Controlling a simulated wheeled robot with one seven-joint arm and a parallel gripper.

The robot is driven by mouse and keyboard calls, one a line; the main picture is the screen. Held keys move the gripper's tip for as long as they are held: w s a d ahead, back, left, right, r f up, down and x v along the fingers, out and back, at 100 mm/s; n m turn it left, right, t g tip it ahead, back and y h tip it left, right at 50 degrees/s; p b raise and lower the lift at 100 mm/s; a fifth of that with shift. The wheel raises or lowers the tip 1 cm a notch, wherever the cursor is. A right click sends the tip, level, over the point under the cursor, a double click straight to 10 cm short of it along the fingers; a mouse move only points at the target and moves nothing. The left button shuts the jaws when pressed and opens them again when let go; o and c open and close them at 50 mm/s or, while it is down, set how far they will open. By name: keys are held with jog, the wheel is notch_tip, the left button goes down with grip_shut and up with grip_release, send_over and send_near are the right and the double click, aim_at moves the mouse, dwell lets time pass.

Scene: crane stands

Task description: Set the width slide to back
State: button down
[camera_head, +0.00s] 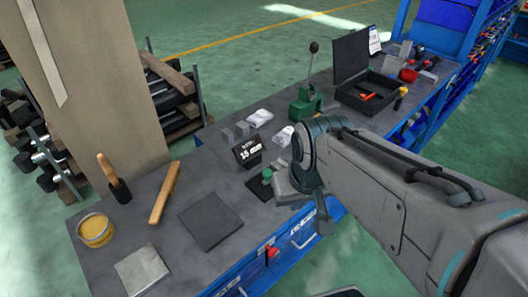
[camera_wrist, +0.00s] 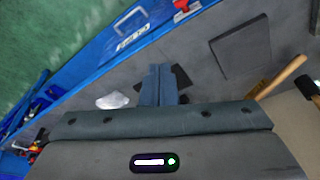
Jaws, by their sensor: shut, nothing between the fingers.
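A small black display (camera_head: 248,150) reading "15 mm" stands on the grey workbench. In front of it lies a dark flat slide base (camera_head: 256,192) with a small green knob (camera_head: 267,174), beside my gripper (camera_head: 285,187). In the wrist view my gripper (camera_wrist: 160,68) has its two fingers together with nothing between them, above the bench. The dark base (camera_wrist: 182,76) shows partly behind the fingers there. The knob is hidden in the wrist view, so I cannot tell whether the fingers touch it. The slide's exact setting cannot be read.
White bags (camera_head: 260,117), a green lever press (camera_head: 305,105) and an open black case (camera_head: 370,95) stand behind. The bench's blue front edge is near.

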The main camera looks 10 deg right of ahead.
jog(key=c, duration=2.1)
grip_release()
jog(key=shift+c, duration=0.2)
jog(key=o, duration=0.5)
jog(key=shift+o, duration=1.3)
jog(key=shift+w+r, duration=0.3)
jog(key=shift+w, duration=0.05)
notch_tip(320, 180, up, 2)
jog(key=m+g+p, duration=0.3)
send_over(267, 172)
notch_tip(267, 172, down, 14)
jog(key=shift+r+p, duration=0.25)
jog(key=shift+p, duration=0.25)
jog(key=c, duration=0.8)
grip_shut()
